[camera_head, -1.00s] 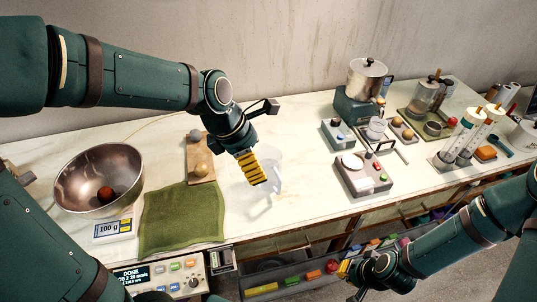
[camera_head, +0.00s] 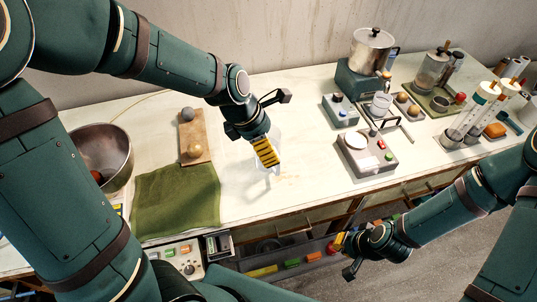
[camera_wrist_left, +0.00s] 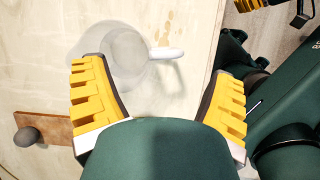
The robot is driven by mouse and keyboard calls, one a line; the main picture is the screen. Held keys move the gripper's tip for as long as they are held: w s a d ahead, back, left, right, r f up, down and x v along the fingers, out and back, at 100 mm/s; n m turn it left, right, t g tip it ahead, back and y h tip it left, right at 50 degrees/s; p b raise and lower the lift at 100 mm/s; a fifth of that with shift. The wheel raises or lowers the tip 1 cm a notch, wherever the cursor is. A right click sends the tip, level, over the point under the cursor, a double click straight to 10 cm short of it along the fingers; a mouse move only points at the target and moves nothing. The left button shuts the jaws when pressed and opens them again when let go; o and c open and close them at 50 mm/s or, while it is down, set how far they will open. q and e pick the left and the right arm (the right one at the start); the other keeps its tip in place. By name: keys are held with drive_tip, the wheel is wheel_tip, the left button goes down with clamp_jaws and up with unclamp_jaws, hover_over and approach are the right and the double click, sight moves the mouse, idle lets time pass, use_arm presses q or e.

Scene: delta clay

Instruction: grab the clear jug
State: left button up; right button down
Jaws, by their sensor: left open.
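The clear jug (camera_head: 254,160) stands on the white worktop, faint and partly hidden behind my left gripper (camera_head: 267,154) in the head view. In the left wrist view the jug (camera_wrist_left: 125,58) shows from above, with its pale handle (camera_wrist_left: 167,53) pointing right. My left gripper (camera_wrist_left: 156,72) is open there, its yellow fingers wide apart, with the jug nearer the left finger. It is not closed on the jug. My right gripper (camera_head: 339,243) is at the worktop's front edge, away from the jug; its jaw opening is unclear.
A green cloth (camera_head: 176,200), a wooden board (camera_head: 193,140) with balls and a metal bowl (camera_head: 106,150) lie left of the jug. A grey device (camera_head: 366,154) and a steel pot (camera_head: 371,50) stand to the right. Worktop around the jug is clear.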

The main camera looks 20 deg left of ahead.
use_arm(q)
drive_tip(key=b+x, duration=0.1)
drive_tip(key=x, duration=0.1)
drive_tip(key=b+x, duration=0.1)
drive_tip(key=x, duration=0.2)
drive_tip(key=shift+s+d+f, duration=0.1)
drive_tip(key=shift+s+d, duration=0.1)
drive_tip(key=c, duration=1.4)
